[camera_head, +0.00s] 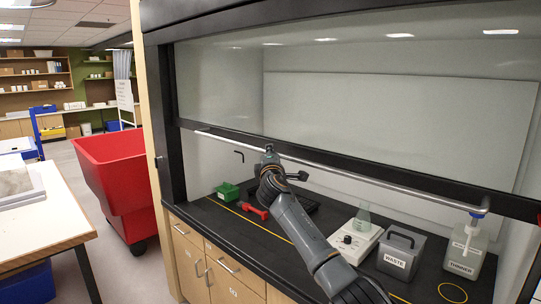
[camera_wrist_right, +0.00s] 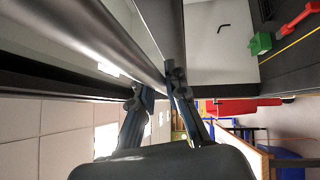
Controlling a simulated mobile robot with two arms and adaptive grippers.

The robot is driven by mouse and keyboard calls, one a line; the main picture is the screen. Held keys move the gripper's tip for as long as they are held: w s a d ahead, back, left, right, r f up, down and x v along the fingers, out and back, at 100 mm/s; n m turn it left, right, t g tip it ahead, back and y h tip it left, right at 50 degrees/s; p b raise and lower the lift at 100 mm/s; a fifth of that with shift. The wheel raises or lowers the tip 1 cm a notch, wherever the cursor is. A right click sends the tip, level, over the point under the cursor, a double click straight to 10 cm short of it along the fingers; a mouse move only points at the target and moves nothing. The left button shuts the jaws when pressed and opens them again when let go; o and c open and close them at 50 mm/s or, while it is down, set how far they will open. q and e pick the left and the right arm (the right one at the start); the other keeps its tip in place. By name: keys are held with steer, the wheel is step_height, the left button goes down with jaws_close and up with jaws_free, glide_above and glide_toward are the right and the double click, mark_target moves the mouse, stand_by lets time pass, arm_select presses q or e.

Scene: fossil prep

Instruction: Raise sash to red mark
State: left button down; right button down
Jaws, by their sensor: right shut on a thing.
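The fume hood sash (camera_head: 400,178) is a glass panel with a black bottom rail. It stands partly raised, with an open gap above the counter. A long silver handle bar (camera_head: 380,182) runs along the rail and shows large in the right wrist view (camera_wrist_right: 100,40). My right gripper (camera_head: 269,153) is shut on this bar, left of its middle; its fingers also show in the right wrist view (camera_wrist_right: 158,92). A small red mark (camera_head: 539,219) shows at the right edge of the head view, near the rail's right end, partly cut off. My left gripper is not in view.
On the hood counter are a green box (camera_head: 227,191), a red tool (camera_head: 254,210), a flask on a white hotplate (camera_head: 355,240), a grey waste bin (camera_head: 399,253) and a thinner bottle (camera_head: 466,252). A red cart (camera_head: 115,180) stands left of the hood.

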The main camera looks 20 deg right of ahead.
steer(key=c, duration=1.3)
jaws_free()
steer(key=shift+c, duration=0.2)
steer(key=v, duration=1.2)
